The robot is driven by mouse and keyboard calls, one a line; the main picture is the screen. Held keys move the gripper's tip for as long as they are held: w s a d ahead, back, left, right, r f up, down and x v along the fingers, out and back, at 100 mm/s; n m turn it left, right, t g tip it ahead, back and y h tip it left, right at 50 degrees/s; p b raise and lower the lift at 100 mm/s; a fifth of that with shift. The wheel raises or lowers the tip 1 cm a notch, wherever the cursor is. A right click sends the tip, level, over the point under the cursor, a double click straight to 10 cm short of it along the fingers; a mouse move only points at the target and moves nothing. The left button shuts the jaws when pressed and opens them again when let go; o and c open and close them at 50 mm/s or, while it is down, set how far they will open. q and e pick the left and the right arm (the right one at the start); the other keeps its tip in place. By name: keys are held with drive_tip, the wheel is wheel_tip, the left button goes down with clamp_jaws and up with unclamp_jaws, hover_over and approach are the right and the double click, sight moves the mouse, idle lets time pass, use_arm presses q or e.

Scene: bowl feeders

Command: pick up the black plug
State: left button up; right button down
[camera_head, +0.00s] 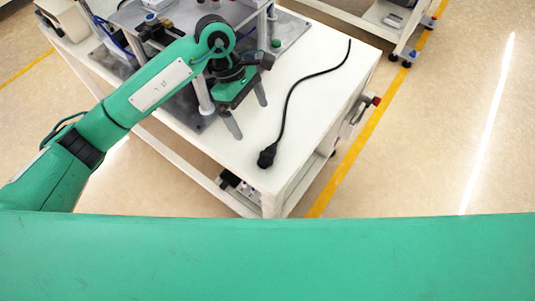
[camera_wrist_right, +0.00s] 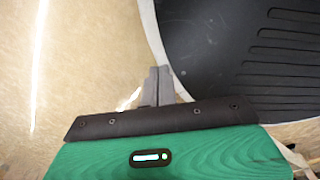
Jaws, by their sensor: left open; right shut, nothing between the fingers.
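The black plug (camera_head: 267,157) lies on the white table (camera_head: 312,125) near its front corner. Its black cable runs from it toward the back right of the table top. My left gripper (camera_head: 248,117) is above the table, to the left of the plug and apart from it. Its two grey fingers are spread and nothing is between them. My right gripper (camera_wrist_right: 158,84) shows in the right wrist view with its grey fingers together and empty. The plug is not seen in that view.
A metal fixture with posts (camera_head: 203,95) stands on the table behind and left of my left gripper. A red knob (camera_head: 376,101) sticks out at the table's right side. A second white table (camera_head: 365,18) stands at the back right. Open floor lies to the right.

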use_arm(q)
drive_tip(key=p, duration=0.2)
hover_over(267, 151)
drive_tip(key=w+a, duration=0.1)
drive_tip(key=a, duration=0.1)
drive_tip(key=f, duration=0.7)
drive_tip(key=shift+w+f, duration=0.1)
drive_tip(key=shift+w, duration=0.1)
drive_tip(key=shift+s+d+f, duration=0.15)
drive_tip(key=shift+d+f, duration=0.15)
drive_tip(key=shift+f, duration=0.15)
drive_tip(key=p+x, duration=0.1)
drive_tip(key=x, duration=0.2)
drive_tip(key=shift+d+f, duration=0.15)
drive_tip(key=shift+f, duration=0.05)
drive_tip(key=shift+d+f+p, duration=0.1)
drive_tip(key=shift+f+p, duration=0.2)
drive_tip(key=shift+f, duration=0.1)
use_arm(e)
drive_tip(key=s+r, duration=0.2)
drive_tip(key=s, duration=0.1)
drive_tip(key=shift+d+r, duration=0.1)
drive_tip(key=shift+r, duration=0.15)
use_arm(q)
drive_tip(key=shift+c, duration=0.2)
drive_tip(key=c, duration=1.1)
drive_tip(key=shift+r, duration=0.1)
